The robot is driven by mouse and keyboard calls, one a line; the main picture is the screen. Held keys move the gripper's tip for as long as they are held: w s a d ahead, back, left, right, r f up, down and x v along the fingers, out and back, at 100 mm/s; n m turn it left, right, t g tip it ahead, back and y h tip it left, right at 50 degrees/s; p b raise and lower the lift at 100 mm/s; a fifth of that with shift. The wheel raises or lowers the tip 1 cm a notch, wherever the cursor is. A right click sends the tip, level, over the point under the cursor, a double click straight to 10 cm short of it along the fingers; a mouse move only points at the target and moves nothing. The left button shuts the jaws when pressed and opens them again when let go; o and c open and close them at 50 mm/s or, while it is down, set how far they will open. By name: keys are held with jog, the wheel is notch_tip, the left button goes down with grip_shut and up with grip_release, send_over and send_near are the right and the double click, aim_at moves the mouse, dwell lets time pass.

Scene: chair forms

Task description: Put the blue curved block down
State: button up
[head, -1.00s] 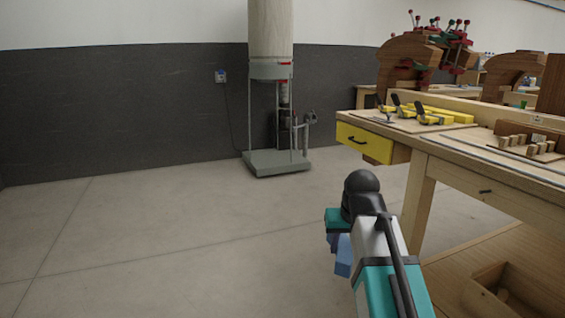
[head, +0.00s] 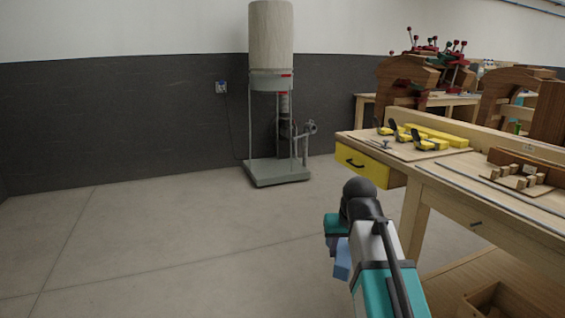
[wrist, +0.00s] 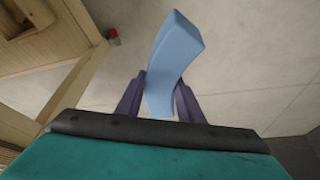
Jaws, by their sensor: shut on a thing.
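The blue curved block (wrist: 174,55) is held between the two fingers of my gripper (wrist: 164,92) in the wrist view. Its far end sticks out beyond the fingertips, over the floor. In the head view a small part of the blue block (head: 342,268) shows beside my arm, to the left of the workbench; the fingers are mostly hidden there by my arm. My gripper is shut on the block and holds it clear of the bench.
A dust collector (head: 277,172) stands by the wall. Floor (head: 180,240) at left is clear.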

aim_at(345, 254)
jog(key=shift+w+r+p, duration=0.15)
jog(key=shift+r+p, duration=1.45)
jog(key=shift+p, duration=0.2)
jog(key=shift+w+r+p, duration=0.2)
jog(key=shift+r+p, duration=1.35)
jog(key=shift+p, duration=0.25)
jog(key=shift+w+r+p, duration=0.15)
jog(key=shift+r+p, duration=1.45)
jog(key=shift+p, duration=0.2)
jog(key=shift+s+f, duration=0.1)
jog(key=shift+f, duration=0.05)
jog(key=s+f, duration=0.2)
jog(key=f, duration=0.1)
jog(key=s+f, duration=0.3)
jog(key=shift+f, duration=0.2)
jog(key=shift+r, duration=0.1)
jog(key=r, duration=0.2)
jog(key=w+r, duration=0.1)
jog(key=r, duration=0.3)
jog(key=shift+w+r, duration=0.25)
jog(key=shift+a, duration=0.1)
